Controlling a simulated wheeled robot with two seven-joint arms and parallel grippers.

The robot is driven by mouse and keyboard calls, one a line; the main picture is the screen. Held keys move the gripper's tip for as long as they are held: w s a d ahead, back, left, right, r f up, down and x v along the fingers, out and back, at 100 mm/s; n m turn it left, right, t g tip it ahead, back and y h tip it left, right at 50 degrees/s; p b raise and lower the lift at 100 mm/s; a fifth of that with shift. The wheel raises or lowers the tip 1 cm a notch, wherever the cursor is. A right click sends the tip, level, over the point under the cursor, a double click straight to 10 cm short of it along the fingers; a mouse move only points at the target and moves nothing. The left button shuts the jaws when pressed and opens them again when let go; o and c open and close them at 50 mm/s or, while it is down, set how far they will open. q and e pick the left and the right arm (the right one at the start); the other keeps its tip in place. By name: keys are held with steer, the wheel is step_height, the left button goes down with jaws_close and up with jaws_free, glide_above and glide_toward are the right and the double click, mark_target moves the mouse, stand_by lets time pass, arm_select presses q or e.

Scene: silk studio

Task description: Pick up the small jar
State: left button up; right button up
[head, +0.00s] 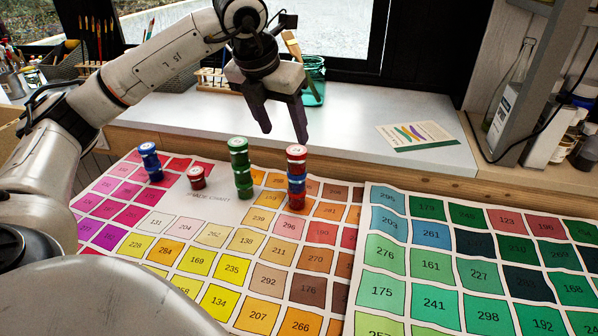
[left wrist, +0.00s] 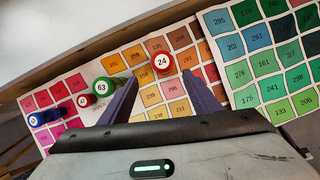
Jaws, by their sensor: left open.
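Small lidded jars stand on the shade chart. A red jar (head: 296,153) sits on a blue jar (head: 296,185); in the left wrist view its red lid (left wrist: 162,65) reads 24. To its left is a green stack (head: 240,172), whose lid (left wrist: 108,86) reads 63. A single short red jar (head: 196,178) stands farther left, then a blue stack (head: 151,163). My left gripper (head: 285,136) is open, fingers pointing down, above and near the red-on-blue stack. In the left wrist view the red lid shows between and just beyond the fingertips (left wrist: 160,77), apart from them. My right gripper is out of view.
The shade chart (head: 215,207) covers the table, with a green-toned chart (head: 455,245) to the right. Behind is a white sill (head: 350,125) with a teal glass jar (head: 314,75) holding a brush and a card (head: 416,134). Bottles stand on the right shelf.

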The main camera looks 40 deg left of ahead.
mark_target(294, 152)
arm_select(q)
steer(key=x, duration=0.5)
steer(key=shift+s, duration=0.15)
steer(key=shift+w+d+x, duration=0.15)
steer(key=shift+x, duration=1.35)
steer(key=shift+w+d+x, duration=0.15)
steer(key=shift+x, duration=1.35)
steer(key=shift+r, duration=0.1)
steer(key=c, duration=1.2)
